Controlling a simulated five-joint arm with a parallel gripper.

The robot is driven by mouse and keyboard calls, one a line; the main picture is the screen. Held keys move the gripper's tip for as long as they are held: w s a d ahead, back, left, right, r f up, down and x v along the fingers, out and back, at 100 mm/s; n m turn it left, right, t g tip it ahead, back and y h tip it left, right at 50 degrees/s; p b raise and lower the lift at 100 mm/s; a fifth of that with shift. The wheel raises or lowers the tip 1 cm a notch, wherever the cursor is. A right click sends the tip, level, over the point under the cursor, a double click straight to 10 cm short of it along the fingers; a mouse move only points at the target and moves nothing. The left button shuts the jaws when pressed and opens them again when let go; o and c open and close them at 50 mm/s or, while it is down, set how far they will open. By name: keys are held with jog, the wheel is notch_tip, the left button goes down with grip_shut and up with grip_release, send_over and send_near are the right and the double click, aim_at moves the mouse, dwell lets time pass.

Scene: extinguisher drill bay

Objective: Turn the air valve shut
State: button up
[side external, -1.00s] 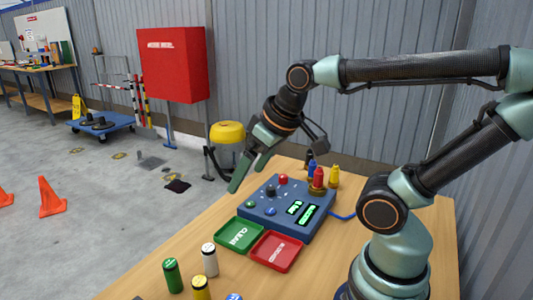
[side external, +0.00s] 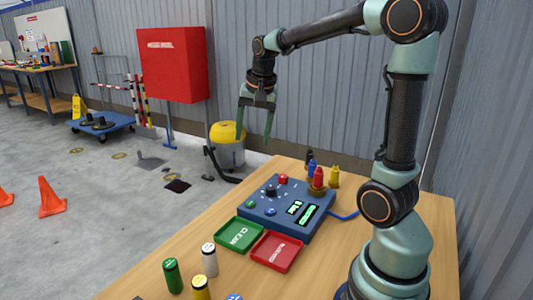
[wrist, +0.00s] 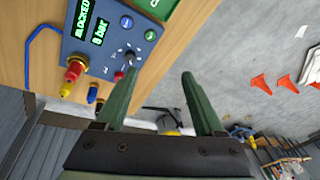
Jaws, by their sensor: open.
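A blue control box (side external: 290,194) sits on the wooden table. On its top is a black knob with dial marks (side external: 271,190), also in the wrist view (wrist: 129,57), and a red knob or button (side external: 283,179) behind it. I cannot tell for sure which one is the air valve. Two green displays read "BLOCKED" (wrist: 82,18) and "0 bar" (wrist: 98,32) in the wrist view. My gripper (side external: 253,137) is open and empty, fingers pointing down, well above and behind the box. In the wrist view my gripper (wrist: 158,78) has nothing between its fingers.
Red, blue, black and yellow nozzle pieces (side external: 318,178) stand at the box's back right corner. A green "CLEAN" tray (side external: 225,241) and a red tray (side external: 262,258) lie in front. Several small canisters (side external: 172,276) stand nearer. A yellow-topped vacuum (side external: 228,135) stands behind the table.

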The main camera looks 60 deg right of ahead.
jog(key=w+d+f+m+g, duration=0.15)
jog(key=d+f+m, duration=0.35)
jog(key=d, duration=0.6)
jog(key=m, duration=0.7)
send_near(283, 176)
jog(key=shift+g+y, duration=0.4)
jog(key=shift+g, duration=0.05)
jog(key=f, duration=0.5)
jog(key=w+d+f, duration=0.1)
jog(key=f, duration=0.2)
jog(key=shift+d+f, duration=0.1)
jog(key=shift+f, duration=0.2)
grip_shut()
